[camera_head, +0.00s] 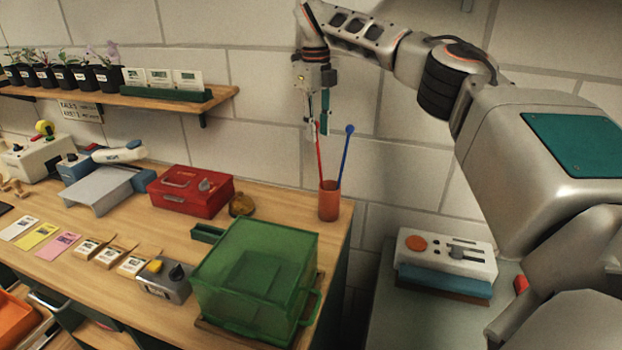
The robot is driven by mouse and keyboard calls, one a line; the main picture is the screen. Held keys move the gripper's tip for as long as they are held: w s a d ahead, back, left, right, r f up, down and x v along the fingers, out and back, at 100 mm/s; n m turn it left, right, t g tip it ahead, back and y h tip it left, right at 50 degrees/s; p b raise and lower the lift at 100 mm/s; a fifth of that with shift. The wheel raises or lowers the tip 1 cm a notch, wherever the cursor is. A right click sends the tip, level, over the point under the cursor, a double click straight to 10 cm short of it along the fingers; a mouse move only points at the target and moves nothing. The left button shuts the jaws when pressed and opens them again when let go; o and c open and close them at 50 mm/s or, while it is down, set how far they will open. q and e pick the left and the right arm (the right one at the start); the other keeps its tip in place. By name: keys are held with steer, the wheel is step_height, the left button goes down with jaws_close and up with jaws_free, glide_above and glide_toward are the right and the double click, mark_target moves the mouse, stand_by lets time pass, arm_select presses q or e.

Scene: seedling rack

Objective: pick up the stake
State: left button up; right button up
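Two thin stakes stand in an orange cup (329,203) at the right end of the wooden bench. The red stake (320,155) is nearly upright. The blue stake (346,155) has a round ball on top and leans to the right. My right gripper (317,127) points down above the cup, with its fingers apart. The top of the red stake shows at the fingertips, in the gap between them. I cannot tell whether they touch it. The blue stake is clear of the fingers. My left gripper is out of view.
A green translucent bin (255,275) stands in front of the cup. A red cash box (190,191) and a small brass round object (241,205) are to its left. A wall shelf (140,101) holds potted seedlings. A grey-white device (446,255) sits on a lower surface at right.

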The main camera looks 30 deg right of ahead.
mark_target(318, 155)
steer(key=shift+w+f, duration=0.15)
steer(key=shift+w, duration=0.05)
steer(key=shift+f, duration=0.3)
step_height(318, 155, down, 2)
steer(key=shift+s+f, duration=0.15)
steer(key=shift+f, duration=0.05)
steer(key=f, duration=0.4)
steer(key=shift+w+d+f, duration=0.15)
steer(key=shift+w+f, duration=0.05)
jaws_close()
